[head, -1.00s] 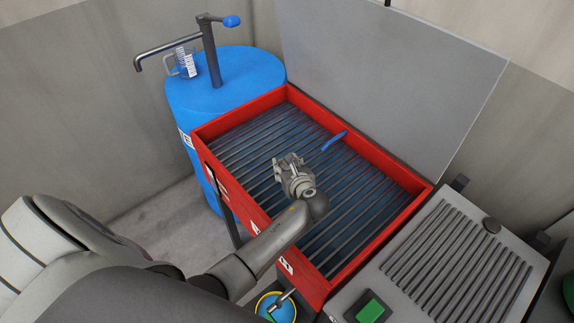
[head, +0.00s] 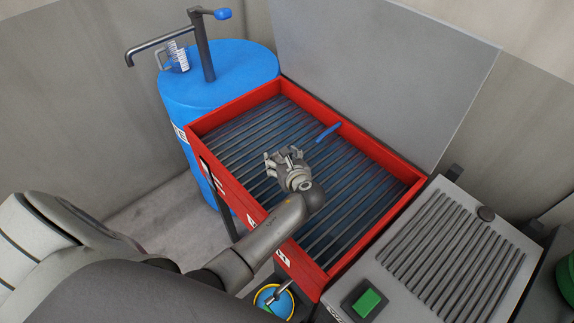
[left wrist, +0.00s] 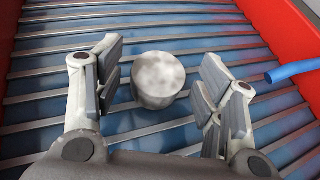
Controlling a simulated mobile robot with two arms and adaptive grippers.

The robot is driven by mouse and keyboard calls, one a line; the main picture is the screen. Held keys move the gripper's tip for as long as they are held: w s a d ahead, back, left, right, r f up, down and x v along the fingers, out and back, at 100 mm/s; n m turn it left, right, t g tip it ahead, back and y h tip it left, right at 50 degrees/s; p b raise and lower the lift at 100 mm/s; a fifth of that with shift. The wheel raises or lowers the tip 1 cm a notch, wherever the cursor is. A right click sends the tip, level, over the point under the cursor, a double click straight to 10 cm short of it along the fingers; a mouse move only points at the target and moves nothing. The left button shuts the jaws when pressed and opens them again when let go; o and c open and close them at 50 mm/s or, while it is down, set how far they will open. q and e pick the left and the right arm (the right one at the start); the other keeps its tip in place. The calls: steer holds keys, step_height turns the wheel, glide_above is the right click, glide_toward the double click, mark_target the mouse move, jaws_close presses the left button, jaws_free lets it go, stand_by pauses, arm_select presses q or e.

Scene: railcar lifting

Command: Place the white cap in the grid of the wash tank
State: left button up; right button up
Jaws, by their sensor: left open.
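The white cap (left wrist: 158,80) is a short, whitish, blotchy cylinder. In the left wrist view it stands upright on the grid bars, between my left gripper's two spread fingers (left wrist: 160,95), with a gap on each side. The wash tank (head: 402,204) is a red-rimmed box with a grid of dark bars (head: 245,137) over blue. In the head view my left gripper (head: 285,157) is open over the middle-left part of the grid and hides the cap. My right gripper is not in view.
A blue hose (head: 328,133) lies at the tank's far side. The tank's grey lid (head: 390,70) stands open behind. A blue barrel (head: 232,75) with a pump and jug is at the left. A grey ribbed unit with a green button (head: 368,302) stands at the right. A yellow-rimmed bucket (head: 262,300) is below.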

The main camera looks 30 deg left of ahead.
arm_select(q)
steer(key=v, duration=1)
steer(key=shift+s+d+b, duration=0.3)
steer(key=shift+b, duration=0.1)
steer(key=shift+s+d+r, duration=0.25)
steer(key=shift+d+r, duration=0.05)
steer(key=shift+r, duration=0.05)
